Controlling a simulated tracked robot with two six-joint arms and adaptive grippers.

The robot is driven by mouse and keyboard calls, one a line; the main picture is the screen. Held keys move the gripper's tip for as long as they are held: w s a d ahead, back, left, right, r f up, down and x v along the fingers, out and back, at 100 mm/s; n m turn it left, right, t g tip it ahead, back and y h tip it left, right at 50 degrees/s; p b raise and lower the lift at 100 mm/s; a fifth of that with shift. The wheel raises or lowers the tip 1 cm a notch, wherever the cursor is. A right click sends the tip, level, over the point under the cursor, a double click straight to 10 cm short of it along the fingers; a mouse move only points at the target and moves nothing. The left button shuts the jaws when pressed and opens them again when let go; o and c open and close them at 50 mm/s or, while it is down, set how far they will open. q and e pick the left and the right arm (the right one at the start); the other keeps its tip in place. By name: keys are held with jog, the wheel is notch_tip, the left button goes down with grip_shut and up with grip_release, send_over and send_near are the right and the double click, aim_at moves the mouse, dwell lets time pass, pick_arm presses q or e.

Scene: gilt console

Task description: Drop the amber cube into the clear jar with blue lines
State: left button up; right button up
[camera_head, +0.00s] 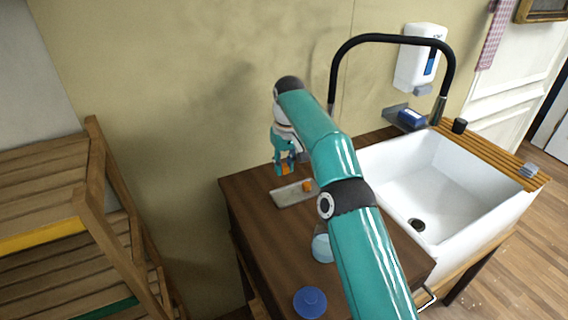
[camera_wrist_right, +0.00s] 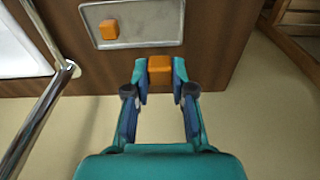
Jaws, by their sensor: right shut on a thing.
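My right gripper (camera_head: 284,168) hangs above the far left part of the dark wooden console. It is shut on an amber cube (camera_wrist_right: 160,69), which sits between its fingertips in the wrist view. A second amber cube (camera_head: 307,186) lies on a grey tray (camera_head: 287,197); it also shows in the wrist view (camera_wrist_right: 109,30). A clear jar with a bluish tint (camera_head: 321,248) stands on the console, partly hidden by my right arm; its lines cannot be made out. My left gripper is out of view.
A blue round lid-like thing (camera_head: 310,302) lies at the console's near edge. A white sink (camera_head: 400,185) with a black tap (camera_head: 390,38) is on the right. A slatted wooden rack (camera_head: 95,205) stands at left. The console's left part is clear.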

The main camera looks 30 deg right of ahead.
jog(key=shift+s+a+f, duration=0.2)
jog(key=shift+f, duration=0.2)
jog(key=shift+s+a+f, duration=0.15)
jog(key=shift+f, duration=0.25)
jog(key=shift+s+a+f, duration=0.2)
jog(key=shift+s+f, duration=0.2)
jog(key=shift+s, duration=0.1)
jog(key=s+d+r, duration=0.1)
jog(key=s+r, duration=0.5)
jog(key=s, duration=0.4)
jog(key=s+d+r, duration=0.1)
jog(key=s+r, duration=0.5)
jog(key=s, duration=0.4)
notch_tip(320, 180, down, 6)
jog(key=b, duration=0.4)
jog(key=shift+b, duration=0.3)
jog(key=o, duration=0.9)
